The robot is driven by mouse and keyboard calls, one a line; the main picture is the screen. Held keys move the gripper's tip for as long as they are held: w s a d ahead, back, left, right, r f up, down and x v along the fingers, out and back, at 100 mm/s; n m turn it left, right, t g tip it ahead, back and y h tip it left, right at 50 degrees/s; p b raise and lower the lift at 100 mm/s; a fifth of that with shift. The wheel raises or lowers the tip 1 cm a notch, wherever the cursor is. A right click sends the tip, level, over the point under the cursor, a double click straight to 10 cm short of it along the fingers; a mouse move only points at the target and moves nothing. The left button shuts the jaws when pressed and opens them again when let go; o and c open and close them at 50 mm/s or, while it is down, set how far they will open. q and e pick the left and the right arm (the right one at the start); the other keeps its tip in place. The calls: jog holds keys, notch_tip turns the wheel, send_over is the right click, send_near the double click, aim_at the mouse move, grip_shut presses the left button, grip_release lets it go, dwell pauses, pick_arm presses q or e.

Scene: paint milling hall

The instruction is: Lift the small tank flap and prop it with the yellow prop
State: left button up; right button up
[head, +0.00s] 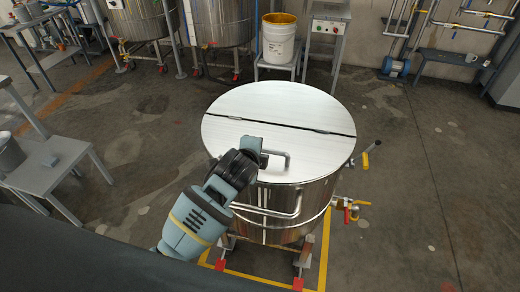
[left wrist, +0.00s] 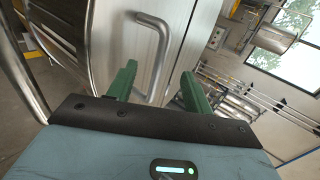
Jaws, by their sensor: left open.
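The round steel tank (head: 280,205) stands in front of me with its lid closed flat. A dark seam crosses the lid; the near part, the flap (head: 235,148), carries a bar handle (head: 279,153). My left gripper (head: 262,157) is at this handle. In the left wrist view, the open green fingers (left wrist: 158,90) stand on either side of the handle bar (left wrist: 160,55), with gaps visible. My right gripper is not in view.
A valve with red and yellow parts (head: 351,206) sits low on the tank's right. A curved push bar (head: 282,212) runs along its front. A grey table (head: 50,165) stands left, a white bucket (head: 278,45) behind.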

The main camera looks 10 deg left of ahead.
pick_arm(q)
jog(key=shift+w+f, duration=0.25)
jog(key=shift+w, duration=0.1)
jog(key=shift+b+x, duration=0.45)
jog(key=shift+x, duration=2)
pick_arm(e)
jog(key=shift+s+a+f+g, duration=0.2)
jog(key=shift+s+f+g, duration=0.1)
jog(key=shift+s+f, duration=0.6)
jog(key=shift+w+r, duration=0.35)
pick_arm(q)
grip_shut()
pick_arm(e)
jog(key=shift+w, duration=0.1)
